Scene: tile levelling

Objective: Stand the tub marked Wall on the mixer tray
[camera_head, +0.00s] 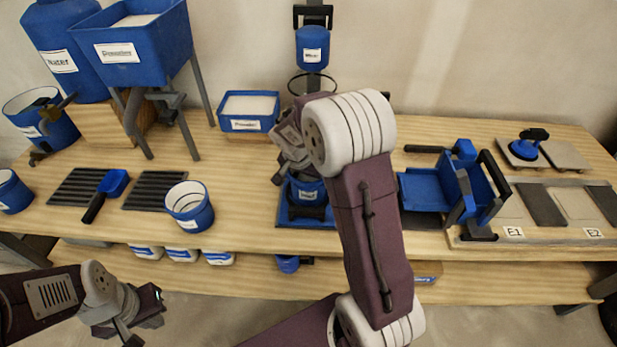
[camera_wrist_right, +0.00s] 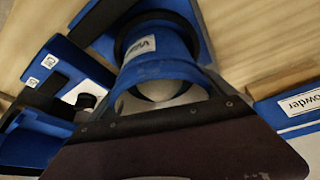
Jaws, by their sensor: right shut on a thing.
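The blue tub (camera_head: 309,191) is over the mixer tray (camera_head: 290,221), below the mixer. In the right wrist view the tub (camera_wrist_right: 160,68) shows a label that seems to read Wall, a pale inside and a dark band round its far end. My right gripper (camera_head: 292,168) is shut on the tub from above; my arm hides part of both. The tub looks roughly upright; I cannot tell whether its base touches the tray. My left gripper (camera_head: 140,316) is low at the left, off the bench and apart from the tub; its jaw opening is unclear.
The mixer head (camera_head: 312,48) and its ring stand behind my right arm. A powder box (camera_head: 249,111) is left of them, and a white-lined tub (camera_head: 189,206) stands nearer. A blue rack (camera_head: 440,190) is at the right. Bare bench lies between the white-lined tub and tray.

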